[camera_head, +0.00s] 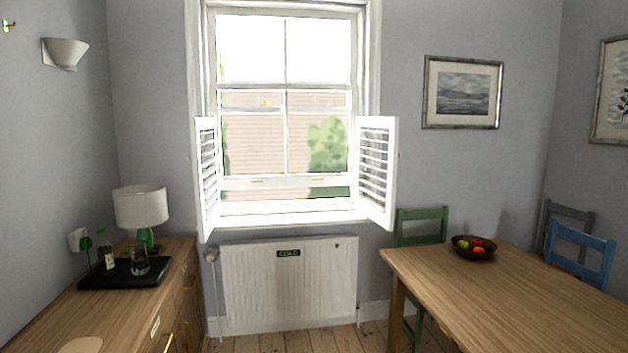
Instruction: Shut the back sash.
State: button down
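A white sash window (285,88) stands in the back wall, with bright daylight behind it. Its upper panes show white sky and its lower panes show a brick wall and green foliage. Horizontal rails cross the middle. The bottom rail of the lower sash (285,182) has small brass-coloured fittings and sits a little above the sill (285,217). A strip of the outside shows beneath this rail. I cannot tell for sure which sash is the back one, or whether the top is open. My gripper is not in view.
Louvred shutters stand swung open, one left (207,175) and one right (376,170). A radiator (290,285) is below the window. A wooden sideboard (120,315) with a lamp (141,207) and black tray (110,283) is left. A table (510,290) with chairs is right. Floorboards (300,338) show between.

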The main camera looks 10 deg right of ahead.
aim_at(288, 181)
jog(key=i, duration=3.4)
jog(key=i+z, duration=0.15)
jog(key=i, duration=0.3)
jog(key=i+j+z, duration=0.2)
jog(key=i, duration=0.2)
jog(key=i+j+z, duration=0.15)
jog(key=i, duration=0.3)
